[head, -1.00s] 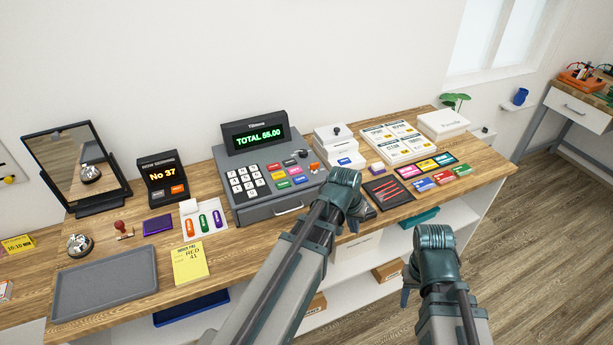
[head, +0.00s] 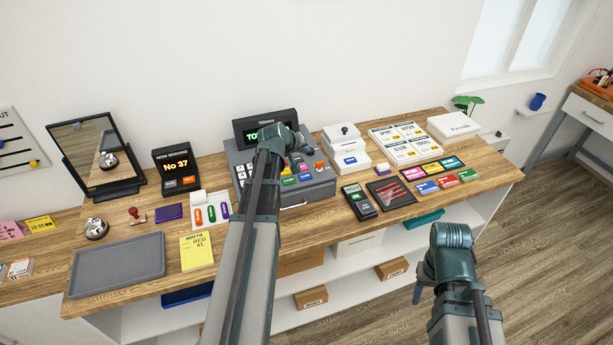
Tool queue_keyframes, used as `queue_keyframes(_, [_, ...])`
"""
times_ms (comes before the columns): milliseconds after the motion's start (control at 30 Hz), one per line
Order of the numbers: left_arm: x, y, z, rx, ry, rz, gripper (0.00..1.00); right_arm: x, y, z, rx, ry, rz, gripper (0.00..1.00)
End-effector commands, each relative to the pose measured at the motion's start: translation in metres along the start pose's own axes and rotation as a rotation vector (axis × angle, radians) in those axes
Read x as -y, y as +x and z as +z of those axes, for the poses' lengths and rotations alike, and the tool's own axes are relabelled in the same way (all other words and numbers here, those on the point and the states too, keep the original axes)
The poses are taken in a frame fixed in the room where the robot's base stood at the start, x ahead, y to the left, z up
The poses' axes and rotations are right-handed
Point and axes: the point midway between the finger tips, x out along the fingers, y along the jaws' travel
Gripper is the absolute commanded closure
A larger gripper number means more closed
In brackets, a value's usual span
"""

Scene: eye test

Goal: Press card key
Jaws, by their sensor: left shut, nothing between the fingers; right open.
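The grey cash register (head: 318,189) stands on the wooden counter, its green display partly hidden by my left arm. White number keys show left of the arm. Several coloured keys show right of it, including a green key (head: 288,181) and an orange key (head: 320,165). Their labels are too small to read, so I cannot tell which is the card key. My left gripper (head: 298,160) is shut and empty over the upper keys; I cannot tell whether it touches one. My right gripper (head: 418,292) is open and empty in front of the counter, away from the register.
A dark card terminal (head: 359,201) lies right of the register, beside a black tray (head: 405,198) with red pens. A white stepped box (head: 345,150) stands behind them. Left are a yellow pad (head: 196,252), a grey tray (head: 117,270) and a mirror (head: 92,150).

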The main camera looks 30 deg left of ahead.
Motion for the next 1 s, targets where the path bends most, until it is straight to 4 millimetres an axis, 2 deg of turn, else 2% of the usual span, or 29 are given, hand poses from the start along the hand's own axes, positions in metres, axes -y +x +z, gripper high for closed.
queue_keyframes(267, [0.000,0.001,0.001,0.001,0.001,0.000,1.00,0.000,0.001,0.000,0.000,0.000,0.000,0.50])
queue_keyframes(467, [0.004,0.006,0.005,0.002,0.002,0.000,1.00,0.001,0.009,-0.001,0.000,-0.002,0.000,0.50])
queue_keyframes(667, [0.015,0.021,0.016,0.002,0.002,0.000,1.00,0.003,0.029,-0.002,0.000,-0.006,0.001,0.50])
queue_keyframes(1000, [0.038,0.053,0.040,0.002,0.002,0.000,1.00,0.007,0.076,-0.004,0.000,-0.006,0.001,0.50])
